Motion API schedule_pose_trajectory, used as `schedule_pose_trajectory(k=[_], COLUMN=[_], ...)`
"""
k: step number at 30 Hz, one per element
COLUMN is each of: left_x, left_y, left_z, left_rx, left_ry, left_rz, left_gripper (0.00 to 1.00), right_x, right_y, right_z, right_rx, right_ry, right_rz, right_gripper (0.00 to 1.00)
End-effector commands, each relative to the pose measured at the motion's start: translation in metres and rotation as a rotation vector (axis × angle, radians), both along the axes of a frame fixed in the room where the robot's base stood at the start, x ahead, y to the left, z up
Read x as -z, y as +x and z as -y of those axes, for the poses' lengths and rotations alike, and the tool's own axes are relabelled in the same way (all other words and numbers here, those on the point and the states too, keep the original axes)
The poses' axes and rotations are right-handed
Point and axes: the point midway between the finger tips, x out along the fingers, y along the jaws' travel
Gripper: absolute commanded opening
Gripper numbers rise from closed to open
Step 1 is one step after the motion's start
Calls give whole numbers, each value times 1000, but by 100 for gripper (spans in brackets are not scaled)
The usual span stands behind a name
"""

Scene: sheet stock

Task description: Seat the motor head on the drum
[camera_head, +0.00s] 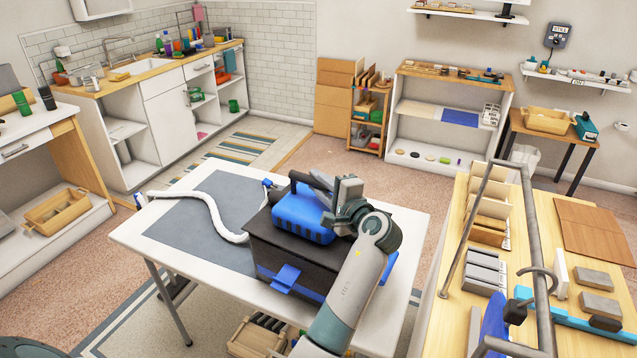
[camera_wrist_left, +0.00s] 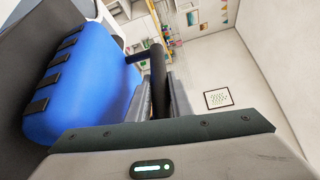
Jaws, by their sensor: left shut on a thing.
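The motor head (camera_head: 300,216) is blue with a black handle on top. It is at the top of the drum (camera_head: 280,252), a dark box-shaped body with blue latches, on the white table. I cannot tell whether it rests flush or sits slightly above. My left gripper (camera_head: 327,187) is shut on the motor head's handle, from the right side. In the left wrist view the dark handle (camera_wrist_left: 158,78) is between the fingers, with the blue motor head (camera_wrist_left: 80,85) to their left. The arm hides part of the drum's right side. My right gripper is not in view.
A white hose (camera_head: 205,205) curves across the grey mat (camera_head: 215,188) left of the drum. The white table (camera_head: 165,240) has free room there. At right, a wooden bench (camera_head: 450,270) carries blocks, trays and a metal rail. A wooden crate (camera_head: 250,340) sits below the table.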

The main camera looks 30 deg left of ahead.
Motion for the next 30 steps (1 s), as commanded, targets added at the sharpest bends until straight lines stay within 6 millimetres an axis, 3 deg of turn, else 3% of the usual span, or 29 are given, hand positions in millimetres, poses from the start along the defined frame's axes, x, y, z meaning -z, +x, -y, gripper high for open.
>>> schedule_pose_trajectory(k=[30], left_x=[7], left_y=[0], left_z=[0], left_rx=[1], left_ry=[3], left_rz=[6], left_gripper=[0], right_x=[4], right_y=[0], right_z=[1], right_rx=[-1], right_ry=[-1], right_rz=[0], right_gripper=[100])
